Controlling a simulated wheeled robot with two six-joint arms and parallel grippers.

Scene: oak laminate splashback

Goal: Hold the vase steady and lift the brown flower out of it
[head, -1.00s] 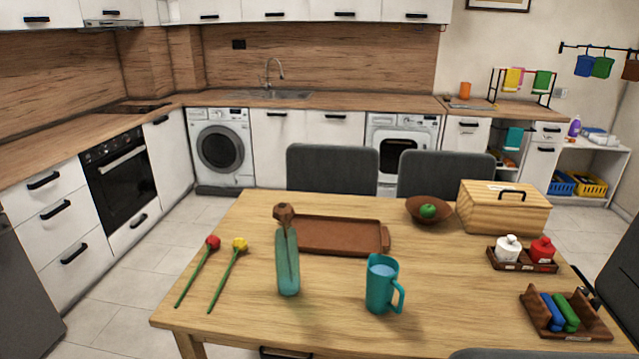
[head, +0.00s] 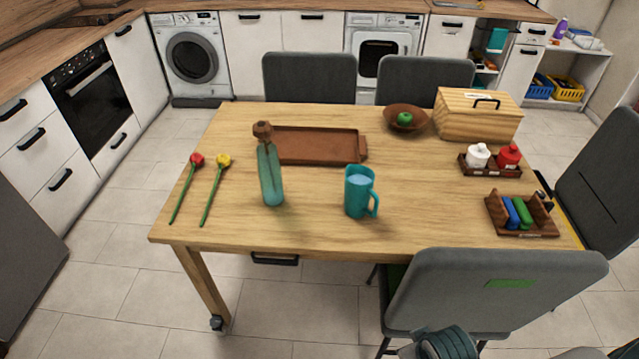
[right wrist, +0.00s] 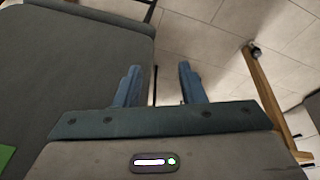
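A teal glass vase (head: 271,183) stands upright on the left half of the wooden table in the head view. The brown flower (head: 263,131) is in it, with its head above the rim and its stem showing through the glass. My right gripper (right wrist: 156,84) is open and empty in the right wrist view, low beside a grey chair and over the floor, away from the vase. Part of my right arm shows at the bottom of the head view. My left gripper is in neither view.
A red flower (head: 197,160) and a yellow flower (head: 223,161) lie left of the vase. A brown tray (head: 318,146) is behind it and a teal jug (head: 358,193) to its right. A grey chair (head: 490,292) stands at the table's front right.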

